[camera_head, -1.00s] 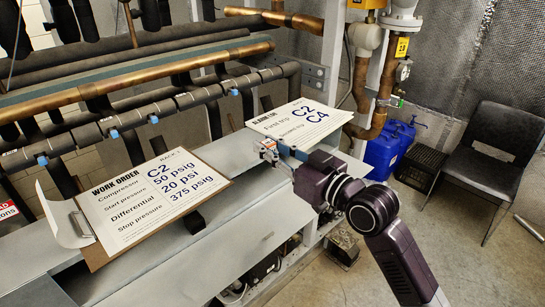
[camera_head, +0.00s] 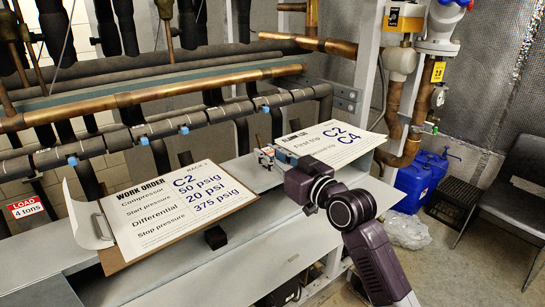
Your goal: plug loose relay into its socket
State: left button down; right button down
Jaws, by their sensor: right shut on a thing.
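My right gripper (camera_head: 272,154) reaches in from the right over the grey metal ledge, beside the alarm log sheet. It is shut on a small pale block with a reddish mark, which looks like the relay (camera_head: 264,158). The block is small and partly covered by the fingers, so its pins and exact tilt cannot be told. I cannot make out a relay socket in this view. My left gripper is not in view.
A work order clipboard (camera_head: 180,207) leans on the ledge (camera_head: 225,265) at left. The alarm log sheet (camera_head: 335,142) stands behind my right gripper. Pipes (camera_head: 150,94) run along the back. Blue jugs (camera_head: 415,182) and a black chair (camera_head: 510,190) are on the right floor.

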jog(key=shift+d+f, duration=0.1)
jog(key=shift+f, duration=0.2)
jog(key=shift+s+f, duration=0.1)
dwell(0.4)
jog(key=c, duration=1.7)
grip_release()
